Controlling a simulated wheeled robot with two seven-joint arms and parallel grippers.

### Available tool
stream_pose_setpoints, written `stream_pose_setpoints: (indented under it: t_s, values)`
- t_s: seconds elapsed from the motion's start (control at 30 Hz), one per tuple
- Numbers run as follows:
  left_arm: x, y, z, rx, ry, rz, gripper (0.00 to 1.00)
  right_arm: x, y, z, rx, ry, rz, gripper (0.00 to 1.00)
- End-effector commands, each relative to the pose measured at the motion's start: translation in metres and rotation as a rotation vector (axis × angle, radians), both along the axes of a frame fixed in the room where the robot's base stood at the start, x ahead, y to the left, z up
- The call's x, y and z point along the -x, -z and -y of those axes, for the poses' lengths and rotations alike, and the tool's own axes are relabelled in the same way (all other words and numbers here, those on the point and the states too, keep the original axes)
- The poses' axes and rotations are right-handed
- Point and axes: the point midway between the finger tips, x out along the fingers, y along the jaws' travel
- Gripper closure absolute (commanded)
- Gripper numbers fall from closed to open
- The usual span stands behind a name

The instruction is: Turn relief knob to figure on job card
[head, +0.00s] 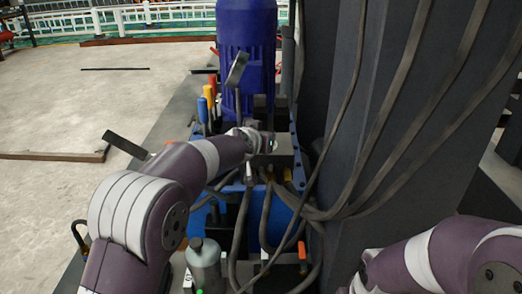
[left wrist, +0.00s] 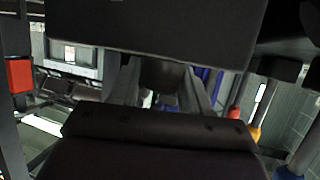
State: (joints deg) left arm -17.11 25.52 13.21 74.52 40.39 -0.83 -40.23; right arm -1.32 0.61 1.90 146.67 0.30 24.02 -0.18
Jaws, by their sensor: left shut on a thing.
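My left gripper (head: 267,143) reaches over the blue hydraulic unit in the head view, just below the blue motor. In the left wrist view its two grey fingers (left wrist: 160,98) stand either side of a dark rounded part (left wrist: 161,76), probably the relief knob, and are shut on it. Dark plates hide much of the knob, and no marking or figure on it can be read. A thin tilted plate (head: 237,70) stands in front of the motor; I cannot tell whether it is the job card. My right forearm shows at the lower right, its gripper out of frame.
The blue motor (head: 246,45) rises behind the gripper. Red (head: 213,83), yellow (head: 208,95) and blue (head: 202,110) lever handles stand close left of it. Black hoses (head: 372,140) hang down at the right. A grey bottle (head: 204,264) stands in front. Open floor lies left.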

Motion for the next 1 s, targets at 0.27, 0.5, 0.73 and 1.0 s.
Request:
stream_pose_setpoints:
  t_s: [0.27,0.5,0.73,1.0]
  values:
    - [-0.001,0.015,-0.002,0.001,0.217,0.010,0.83,0.000,0.109,0.000,0.000,0.000,-0.001,0.57]
    - [-0.001,0.001,-0.001,0.002,0.415,0.002,0.83,0.000,0.113,0.000,0.000,0.000,0.000,0.57]
    - [-0.001,-0.005,-0.001,0.003,0.559,0.000,0.83,0.000,0.090,0.000,0.000,0.000,0.000,0.57]
    - [0.000,-0.002,0.000,0.003,0.650,0.001,0.83,0.000,0.071,0.000,0.000,0.000,0.000,0.57]
